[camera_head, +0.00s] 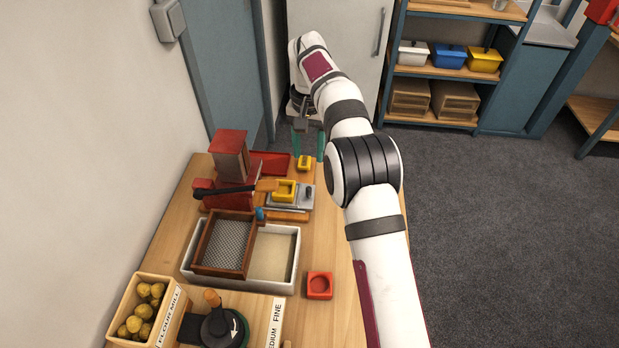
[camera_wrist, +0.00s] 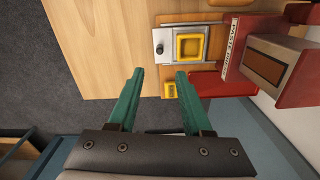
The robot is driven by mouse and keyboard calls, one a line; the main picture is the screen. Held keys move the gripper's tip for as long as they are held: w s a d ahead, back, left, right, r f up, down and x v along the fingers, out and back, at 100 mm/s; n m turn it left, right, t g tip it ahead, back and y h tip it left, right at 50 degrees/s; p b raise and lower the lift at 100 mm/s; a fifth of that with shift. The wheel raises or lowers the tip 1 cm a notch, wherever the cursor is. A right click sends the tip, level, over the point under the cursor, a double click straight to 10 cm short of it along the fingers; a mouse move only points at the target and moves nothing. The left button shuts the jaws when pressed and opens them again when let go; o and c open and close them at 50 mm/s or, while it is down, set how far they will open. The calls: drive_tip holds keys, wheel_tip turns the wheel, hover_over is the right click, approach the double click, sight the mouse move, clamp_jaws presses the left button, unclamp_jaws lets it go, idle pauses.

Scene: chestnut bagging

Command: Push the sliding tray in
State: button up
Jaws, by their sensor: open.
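A grey metal tray (camera_head: 300,203) with a dark knob holds a yellow square mould (camera_head: 285,190). It lies beside the red machine on the wooden table and looks like the sliding tray. In the wrist view the grey tray (camera_wrist: 164,33), its knob and the yellow mould (camera_wrist: 180,47) lie beyond my fingertips. My gripper (camera_head: 308,148) is open at the table's far end, with nothing between its green fingers. In the wrist view my gripper (camera_wrist: 159,72) points toward the tray, apart from it. How far the tray sticks out is unclear.
The red machine (camera_head: 230,160) with a long lever stands left of the tray. A red tray (camera_head: 268,160) and a small yellow piece (camera_head: 304,164) lie near my fingers. A white bin (camera_head: 292,262) with a sieve and a red block (camera_head: 320,284) are nearer.

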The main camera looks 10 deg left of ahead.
sight(309, 188)
wheel_tip(309, 188, down, 12)
drive_tip(key=shift+f, duration=0.2)
clamp_jaws()
idle(1.4)
